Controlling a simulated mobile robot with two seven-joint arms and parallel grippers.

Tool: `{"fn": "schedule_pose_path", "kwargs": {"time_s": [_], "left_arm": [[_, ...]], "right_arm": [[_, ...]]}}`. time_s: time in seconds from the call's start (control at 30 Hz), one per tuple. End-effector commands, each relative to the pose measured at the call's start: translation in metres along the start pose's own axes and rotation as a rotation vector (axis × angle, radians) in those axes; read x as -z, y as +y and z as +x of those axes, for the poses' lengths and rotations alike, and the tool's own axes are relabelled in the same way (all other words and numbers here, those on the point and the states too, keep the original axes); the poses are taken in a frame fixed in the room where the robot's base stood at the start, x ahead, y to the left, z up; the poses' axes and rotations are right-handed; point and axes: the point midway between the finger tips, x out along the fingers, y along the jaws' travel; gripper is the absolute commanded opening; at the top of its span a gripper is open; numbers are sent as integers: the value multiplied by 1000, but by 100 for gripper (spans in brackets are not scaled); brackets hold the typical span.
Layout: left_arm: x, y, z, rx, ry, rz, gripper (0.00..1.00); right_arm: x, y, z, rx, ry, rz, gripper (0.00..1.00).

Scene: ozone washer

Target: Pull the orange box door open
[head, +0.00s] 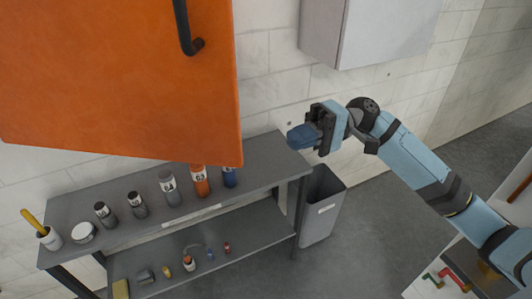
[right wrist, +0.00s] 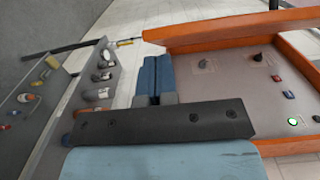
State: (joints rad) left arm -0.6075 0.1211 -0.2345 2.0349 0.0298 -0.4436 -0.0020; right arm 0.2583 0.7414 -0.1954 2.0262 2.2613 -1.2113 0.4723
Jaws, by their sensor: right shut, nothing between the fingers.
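The orange door (head: 110,80) fills the upper left of the head view, with a black bar handle (head: 184,30) on its face. In the right wrist view the door (right wrist: 230,30) shows nearly edge-on and stands away from the orange box's grey inner panel (right wrist: 240,95), so the box looks open. The panel carries knobs, small buttons and a lit green button (right wrist: 294,121). My right gripper (head: 300,137) is shut and empty, to the right of the door's lower right edge and apart from the handle. Its blue fingers (right wrist: 157,75) lie together in the right wrist view. My left gripper is not in view.
A grey shelf table (head: 250,160) with bottles and small items stands below the door. A grey bin (head: 322,205) stands beside it. A grey wall cabinet (head: 375,30) hangs at the top right. Floor is clear right of the bin.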

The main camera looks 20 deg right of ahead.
Motion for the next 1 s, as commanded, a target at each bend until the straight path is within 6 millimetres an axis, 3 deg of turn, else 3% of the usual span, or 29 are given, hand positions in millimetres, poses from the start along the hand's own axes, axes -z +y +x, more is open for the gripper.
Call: {"fn": "schedule_pose_path", "kwargs": {"time_s": [0.17,0.5,0.7,1.0], "left_arm": [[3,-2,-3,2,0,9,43],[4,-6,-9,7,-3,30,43],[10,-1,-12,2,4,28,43],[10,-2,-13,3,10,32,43]], "right_arm": [[-1,-2,27,1,-3,-1,0],[0,-3,100,3,-1,-3,0],[-21,-2,118,2,1,-2,0],[-27,-2,125,4,5,-7,0]]}}
